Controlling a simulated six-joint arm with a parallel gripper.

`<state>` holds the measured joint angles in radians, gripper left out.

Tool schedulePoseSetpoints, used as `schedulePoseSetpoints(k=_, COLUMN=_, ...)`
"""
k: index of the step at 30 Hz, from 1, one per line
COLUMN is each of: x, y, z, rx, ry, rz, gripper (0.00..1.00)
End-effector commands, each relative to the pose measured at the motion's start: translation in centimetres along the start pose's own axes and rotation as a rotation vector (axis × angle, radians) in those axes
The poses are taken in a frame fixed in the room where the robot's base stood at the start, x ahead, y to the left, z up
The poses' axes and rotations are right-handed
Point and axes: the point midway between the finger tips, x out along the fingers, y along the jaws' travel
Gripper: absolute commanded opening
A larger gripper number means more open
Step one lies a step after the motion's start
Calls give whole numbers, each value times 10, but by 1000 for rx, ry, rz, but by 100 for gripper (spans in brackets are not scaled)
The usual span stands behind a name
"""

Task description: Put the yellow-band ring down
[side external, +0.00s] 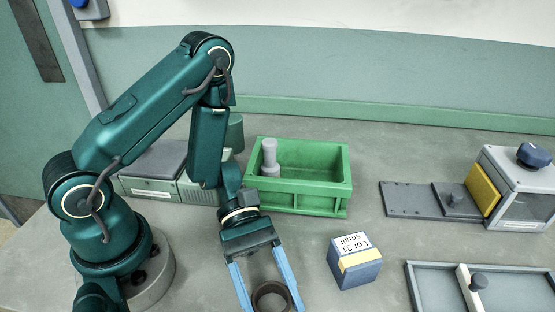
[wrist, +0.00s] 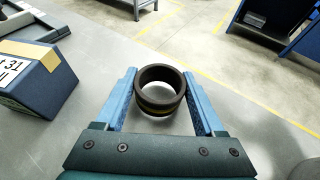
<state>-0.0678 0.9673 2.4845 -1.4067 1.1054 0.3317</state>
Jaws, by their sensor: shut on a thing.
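The yellow-band ring (wrist: 160,107) is dark, with a thin yellow stripe around its outside wall. In the wrist view it sits between the blue fingers of my gripper (wrist: 160,100), which are shut on its two sides. In the side view the ring (side external: 271,289) shows near the bottom edge, between the fingertips of my gripper (side external: 268,292). Its open top faces up. I cannot tell whether its underside touches the table.
A blue box (side external: 355,262) labelled "Lot 31 Small" stands right of my gripper. A green crate (side external: 335,205) holding a grey peg-like part (side external: 270,158) is behind it. A grey tray (side external: 520,290) lies front right and a machine (side external: 512,190) back right. Bare table separates box and crate.

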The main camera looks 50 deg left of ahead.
Motion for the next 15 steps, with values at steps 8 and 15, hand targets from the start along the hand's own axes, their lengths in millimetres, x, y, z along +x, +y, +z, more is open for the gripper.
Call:
schedulePoseSetpoints(k=8, x=1, y=0, z=-2, rx=1, ry=-1, rz=0, gripper=4)
schedulePoseSetpoints(k=15, x=3, y=0, z=-7, rx=0, ry=0, rz=0, gripper=74)
